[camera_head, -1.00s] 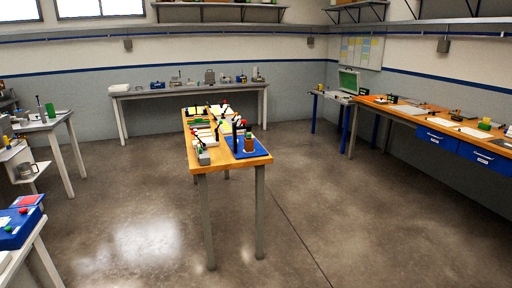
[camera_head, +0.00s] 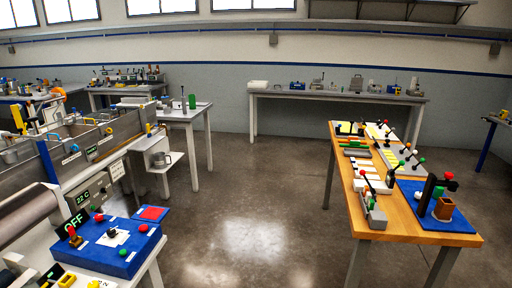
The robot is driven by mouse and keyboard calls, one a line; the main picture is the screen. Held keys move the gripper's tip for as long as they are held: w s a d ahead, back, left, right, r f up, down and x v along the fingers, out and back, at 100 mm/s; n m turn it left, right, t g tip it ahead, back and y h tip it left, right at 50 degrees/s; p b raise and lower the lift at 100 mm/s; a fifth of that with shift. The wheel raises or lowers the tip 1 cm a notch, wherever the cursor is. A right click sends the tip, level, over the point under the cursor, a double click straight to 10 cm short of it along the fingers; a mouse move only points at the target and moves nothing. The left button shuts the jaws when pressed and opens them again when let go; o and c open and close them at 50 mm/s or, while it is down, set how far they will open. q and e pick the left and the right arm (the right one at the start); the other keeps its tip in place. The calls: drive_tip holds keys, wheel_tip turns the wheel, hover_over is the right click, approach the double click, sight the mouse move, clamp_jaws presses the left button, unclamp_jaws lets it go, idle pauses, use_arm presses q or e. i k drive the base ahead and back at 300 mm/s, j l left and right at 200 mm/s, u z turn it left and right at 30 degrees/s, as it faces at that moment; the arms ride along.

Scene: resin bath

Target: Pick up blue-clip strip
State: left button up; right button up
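I cannot pick out the blue-clip strip for sure. Long grey metal baths (camera_head: 120,138) stand at the left, with several small coloured clips and handles along their rims. A yellow piece (camera_head: 18,118) stands upright at the far left. These parts are too small to tell whether one is the blue clip. Neither of my grippers is in view.
A blue control box (camera_head: 130,258) with red and green knobs sits at the front left. A wooden table (camera_head: 412,228) with levers and a blue tray (camera_head: 461,221) stands at the right. A long bench (camera_head: 340,96) lines the back wall. Open floor (camera_head: 245,230) lies between.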

sight(353, 160)
drive_tip(key=i+j+z, duration=0.1)
drive_tip(key=i+z, duration=0.2)
drive_tip(key=i, duration=0.2)
drive_tip(key=i+j+z, duration=0.3)
drive_tip(key=i, duration=0.25)
drive_tip(key=i+j+z, duration=0.25)
drive_tip(key=i, duration=0.25)
